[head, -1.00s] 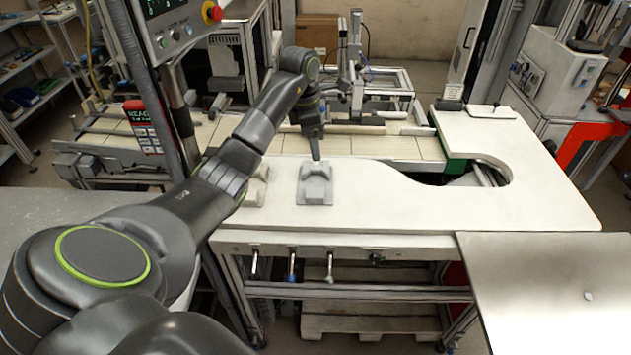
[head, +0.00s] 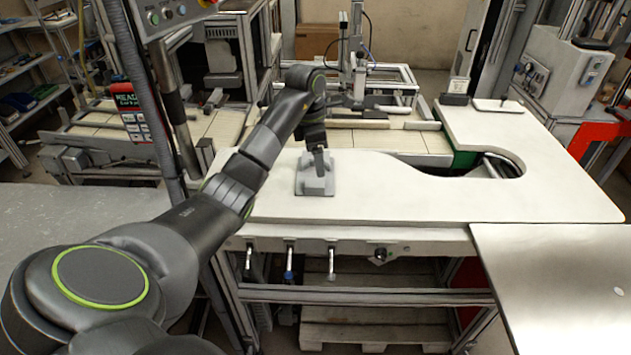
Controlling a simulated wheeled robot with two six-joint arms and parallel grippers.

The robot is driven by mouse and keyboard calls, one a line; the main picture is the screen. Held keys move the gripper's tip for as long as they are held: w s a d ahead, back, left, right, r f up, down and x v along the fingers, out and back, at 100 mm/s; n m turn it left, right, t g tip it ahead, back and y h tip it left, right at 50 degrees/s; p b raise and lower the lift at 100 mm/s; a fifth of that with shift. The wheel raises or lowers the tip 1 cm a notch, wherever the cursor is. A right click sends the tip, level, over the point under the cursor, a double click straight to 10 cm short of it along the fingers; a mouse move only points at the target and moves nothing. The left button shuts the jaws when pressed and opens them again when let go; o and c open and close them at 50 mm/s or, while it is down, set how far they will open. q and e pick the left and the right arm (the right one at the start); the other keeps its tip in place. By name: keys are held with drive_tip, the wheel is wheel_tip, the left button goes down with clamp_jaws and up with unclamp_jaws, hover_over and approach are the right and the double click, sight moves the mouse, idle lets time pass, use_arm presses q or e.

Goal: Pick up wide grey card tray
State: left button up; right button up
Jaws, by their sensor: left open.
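The wide grey card tray (head: 314,188) sits on the white worktop, a small grey piece on a flat base with a raised back. My left gripper (head: 319,172) points down right over it, with its fingertips at the tray's raised part. The fingers are open, but they cover part of the tray. I cannot tell whether they touch it. My right gripper is not in view.
The white worktop (head: 400,200) is clear to the right of the tray, up to a curved cut-out. A conveyor lies behind it. A bare metal table (head: 560,270) stands at the front right. My left arm covers the worktop's left end.

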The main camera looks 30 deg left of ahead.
sight(319, 182)
use_arm(q)
wheel_tip(319, 182, down, 2)
drive_tip(key=shift+w+d+f+b, duration=0.1)
drive_tip(key=shift+f+b, duration=0.1)
drive_tip(key=shift+b, duration=0.55)
drive_tip(key=shift+f, duration=0.15)
drive_tip(key=f+p, duration=0.2)
drive_tip(key=f, duration=0.2)
drive_tip(key=shift+s+d+f+p, duration=0.15)
drive_tip(key=shift+s+p, duration=0.1)
drive_tip(key=shift+p, duration=0.15)
drive_tip(key=shift+w+f, duration=0.1)
drive_tip(key=shift+f, duration=0.2)
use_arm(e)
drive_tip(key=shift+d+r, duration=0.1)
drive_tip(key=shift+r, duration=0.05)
use_arm(q)
drive_tip(key=c, duration=1.3)
